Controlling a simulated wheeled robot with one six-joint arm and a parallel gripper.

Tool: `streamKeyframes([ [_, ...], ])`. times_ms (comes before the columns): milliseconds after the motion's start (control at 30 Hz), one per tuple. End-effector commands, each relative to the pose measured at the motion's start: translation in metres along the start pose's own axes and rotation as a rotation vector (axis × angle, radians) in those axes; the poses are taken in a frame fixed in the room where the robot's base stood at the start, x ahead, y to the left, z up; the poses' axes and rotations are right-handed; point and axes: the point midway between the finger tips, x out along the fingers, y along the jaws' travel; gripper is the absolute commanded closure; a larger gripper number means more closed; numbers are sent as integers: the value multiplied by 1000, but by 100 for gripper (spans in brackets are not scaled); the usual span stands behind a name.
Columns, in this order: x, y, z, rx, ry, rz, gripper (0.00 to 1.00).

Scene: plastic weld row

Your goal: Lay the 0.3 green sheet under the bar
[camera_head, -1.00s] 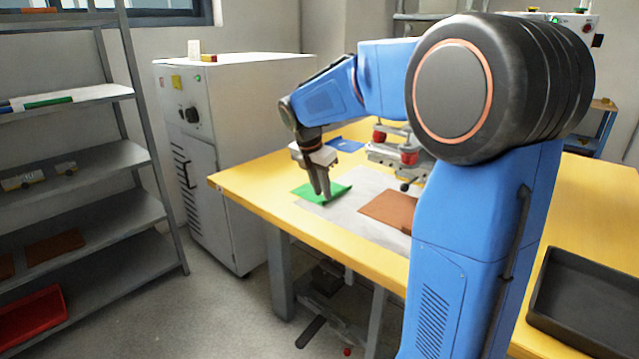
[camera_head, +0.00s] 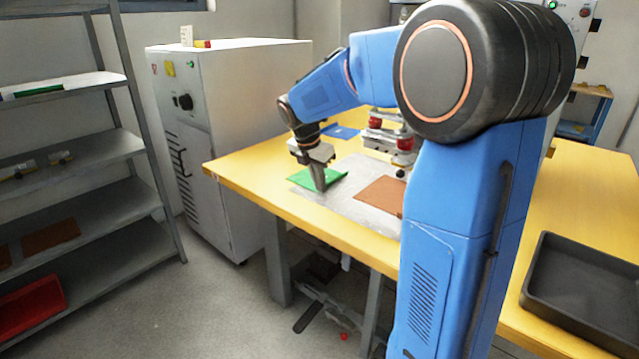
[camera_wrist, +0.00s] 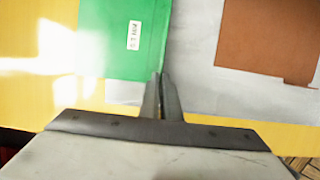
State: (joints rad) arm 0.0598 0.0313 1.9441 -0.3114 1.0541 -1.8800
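The green sheet (camera_head: 327,176) lies on a pale grey mat on the yellow table. In the wrist view the green sheet (camera_wrist: 112,40) carries a small white label that seems to read 0.3 MM. My gripper (camera_head: 319,188) points down at the sheet's near edge. In the wrist view my gripper (camera_wrist: 160,80) has its fingers close together at the sheet's lower right corner, and it looks shut on that corner. The metal bar unit with red parts (camera_head: 404,143) stands behind on the table, partly hidden by my arm.
A brown sheet (camera_head: 381,194) lies on the grey mat (camera_head: 340,205), right of the green one. A blue sheet (camera_head: 341,131) lies farther back. A black tray (camera_head: 585,290) sits at the right. A white cabinet (camera_head: 232,100) and a shelf rack (camera_head: 90,205) stand to the left.

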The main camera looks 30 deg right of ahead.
Motion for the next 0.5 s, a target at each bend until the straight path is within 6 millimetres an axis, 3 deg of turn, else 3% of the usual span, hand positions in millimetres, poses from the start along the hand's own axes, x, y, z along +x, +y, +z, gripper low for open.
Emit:
streamKeyframes([
  [500,-2,0,0,0,0,0,100],
])
